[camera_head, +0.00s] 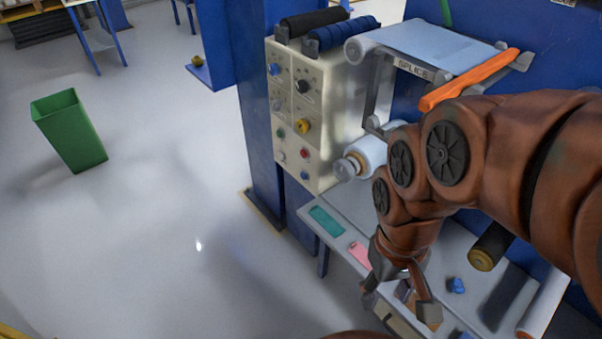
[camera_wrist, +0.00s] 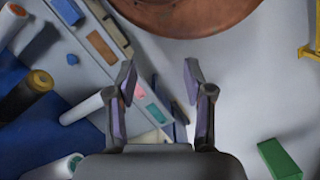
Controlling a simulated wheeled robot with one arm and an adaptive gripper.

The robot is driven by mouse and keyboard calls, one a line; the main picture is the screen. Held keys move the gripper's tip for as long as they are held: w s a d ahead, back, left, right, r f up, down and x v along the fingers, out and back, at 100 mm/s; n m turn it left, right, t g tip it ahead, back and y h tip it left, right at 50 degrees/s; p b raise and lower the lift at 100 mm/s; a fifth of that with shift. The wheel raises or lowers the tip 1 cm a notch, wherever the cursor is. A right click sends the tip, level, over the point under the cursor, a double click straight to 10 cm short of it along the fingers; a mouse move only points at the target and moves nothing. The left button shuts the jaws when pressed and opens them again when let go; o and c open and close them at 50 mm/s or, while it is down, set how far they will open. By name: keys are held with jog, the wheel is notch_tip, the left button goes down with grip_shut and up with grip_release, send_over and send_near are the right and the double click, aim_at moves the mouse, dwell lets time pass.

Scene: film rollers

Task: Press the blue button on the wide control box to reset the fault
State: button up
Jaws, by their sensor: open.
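The cream control box (camera_head: 318,105) is mounted on the blue machine frame, left of the splice table. Its front carries several knobs and buttons. A small blue button (camera_head: 304,175) sits near its lower edge, below a red button (camera_head: 304,153). A blue knob (camera_head: 274,69) is at its upper left. My gripper (camera_head: 399,302) is open and points down over the grey shelf, below and right of the box, apart from it. In the wrist view the open fingers (camera_wrist: 158,78) have nothing between them. I cannot make out the box's front there.
The grey shelf (camera_head: 340,232) bears a teal pad (camera_head: 326,220), a pink pad (camera_head: 360,255) and a small blue object (camera_head: 456,285). A white roller (camera_head: 368,152) and an orange bar (camera_head: 468,80) jut out near my arm. A green bin (camera_head: 70,130) stands on the open floor at left.

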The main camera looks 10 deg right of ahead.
grip_shut()
dwell(1.4)
